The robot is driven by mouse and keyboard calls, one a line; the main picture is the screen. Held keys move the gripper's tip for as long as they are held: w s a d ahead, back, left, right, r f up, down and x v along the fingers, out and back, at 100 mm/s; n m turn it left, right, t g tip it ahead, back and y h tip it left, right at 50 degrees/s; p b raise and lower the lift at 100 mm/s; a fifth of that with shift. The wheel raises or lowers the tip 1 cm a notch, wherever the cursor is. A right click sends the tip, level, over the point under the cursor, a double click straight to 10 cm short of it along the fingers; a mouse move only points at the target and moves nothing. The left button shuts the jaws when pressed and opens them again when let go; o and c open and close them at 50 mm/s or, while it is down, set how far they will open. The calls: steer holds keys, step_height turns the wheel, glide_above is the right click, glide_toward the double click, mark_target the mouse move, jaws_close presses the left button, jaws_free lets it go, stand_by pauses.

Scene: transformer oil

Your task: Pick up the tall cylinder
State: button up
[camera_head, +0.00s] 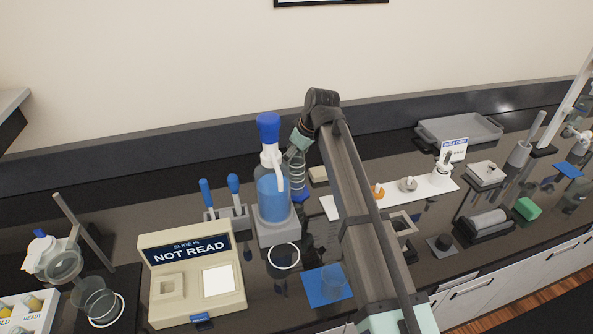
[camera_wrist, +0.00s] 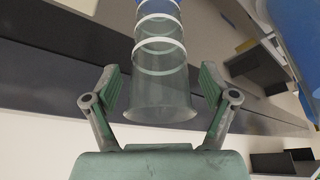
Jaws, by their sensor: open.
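The tall cylinder (camera_head: 296,172) is clear glass with white rings and a blue base, standing upright on the dark bench just right of the blue-filled dispenser bottle. In the wrist view the cylinder (camera_wrist: 160,75) appears between the two fingers, its flared rim toward my palm and its blue base at the top edge. My gripper (camera_wrist: 160,88) is open, with a visible gap on each side of the glass. Its fingers are hardly distinguishable in the head view, where my arm reaches in from the right at the cylinder's upper part.
The dispenser bottle (camera_head: 272,195) with a blue cap stands close on the cylinder's left. A beige box (camera_head: 190,278) reading NOT READ sits in front left. A blue mat (camera_head: 318,296) with a clear beaker lies in front. A white strip with small items lies right.

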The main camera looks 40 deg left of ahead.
steer(key=shift+x, duration=0.8)
jaws_close()
steer(key=shift+r, duration=0.1)
